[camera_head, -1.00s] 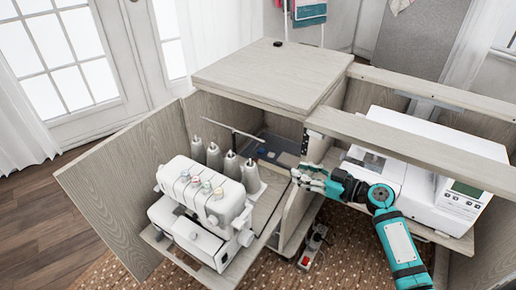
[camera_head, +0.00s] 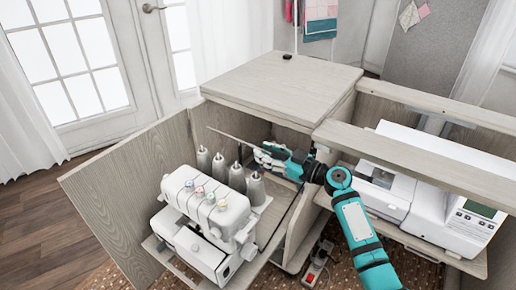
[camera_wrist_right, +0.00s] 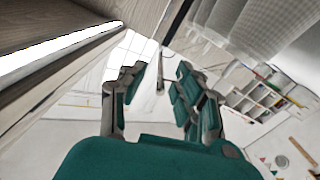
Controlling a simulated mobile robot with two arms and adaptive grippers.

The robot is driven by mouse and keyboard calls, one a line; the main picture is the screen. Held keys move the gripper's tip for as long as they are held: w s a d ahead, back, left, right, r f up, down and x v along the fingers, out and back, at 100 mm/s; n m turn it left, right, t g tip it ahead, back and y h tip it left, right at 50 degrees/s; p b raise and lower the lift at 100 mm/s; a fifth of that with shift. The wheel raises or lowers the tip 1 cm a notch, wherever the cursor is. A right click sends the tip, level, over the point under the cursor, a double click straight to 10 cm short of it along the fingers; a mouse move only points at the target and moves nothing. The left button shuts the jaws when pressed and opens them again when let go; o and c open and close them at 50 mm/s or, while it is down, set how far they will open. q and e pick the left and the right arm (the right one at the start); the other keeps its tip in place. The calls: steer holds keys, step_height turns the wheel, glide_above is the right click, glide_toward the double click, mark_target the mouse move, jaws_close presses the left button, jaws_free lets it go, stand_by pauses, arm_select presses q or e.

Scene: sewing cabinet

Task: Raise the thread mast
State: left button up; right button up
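The white serger (camera_head: 208,222) stands on the lowered shelf at the left of the cabinet, with several grey thread cones (camera_head: 237,176) behind it. The thread mast (camera_head: 228,136) is a thin pale bar above the cones, slanting down to the right. My right gripper (camera_head: 262,155) is at the bar's right end, above the rightmost cone. In the right wrist view its two fingers (camera_wrist_right: 160,88) are spread, and a thin rod (camera_wrist_right: 160,72) shows between them. I cannot tell whether a finger touches it. My left gripper is not in view.
The cabinet top (camera_head: 282,85) overhangs just behind my right gripper. The open wooden door panel (camera_head: 125,195) closes off the left. A white sewing machine (camera_head: 420,195) sits in the right bay, behind a wooden rail (camera_head: 420,165). A power strip (camera_head: 318,262) lies on the floor.

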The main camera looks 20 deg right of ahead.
steer(key=shift+x, duration=1.55)
steer(key=shift+c, duration=0.2)
steer(key=shift+s, duration=0.1)
jaws_close()
